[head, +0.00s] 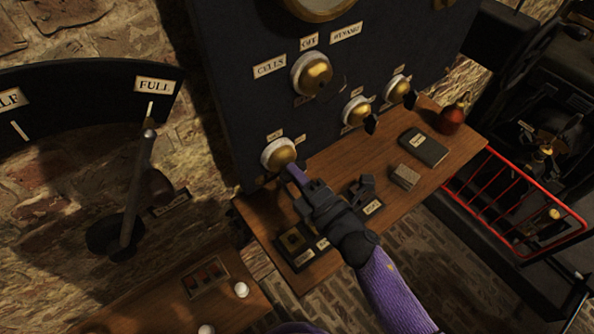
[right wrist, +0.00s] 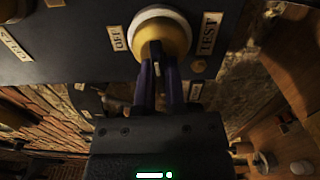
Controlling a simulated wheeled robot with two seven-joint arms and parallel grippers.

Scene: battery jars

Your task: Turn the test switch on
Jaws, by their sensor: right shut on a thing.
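The test switch (head: 278,153) is a brass dome on a white ring, low on the left of the dark panel. In the right wrist view the switch (right wrist: 163,37) sits between an OFF label (right wrist: 117,38) on the left and a TEST label (right wrist: 208,34) on the right. My right gripper (head: 292,172) reaches it from below right. Its purple fingers are shut on the switch's dark handle (right wrist: 153,54), which stands out from the dome between the two labels; its exact setting is hard to tell. My left gripper is not in view.
A larger selector (head: 312,73) and two smaller switches (head: 357,110) (head: 398,88) are on the same panel. The wooden shelf (head: 330,160) below holds a dark book (head: 423,147), a red bottle (head: 452,117) and small blocks. A big lever (head: 138,190) stands at left; a red rail (head: 525,205) at right.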

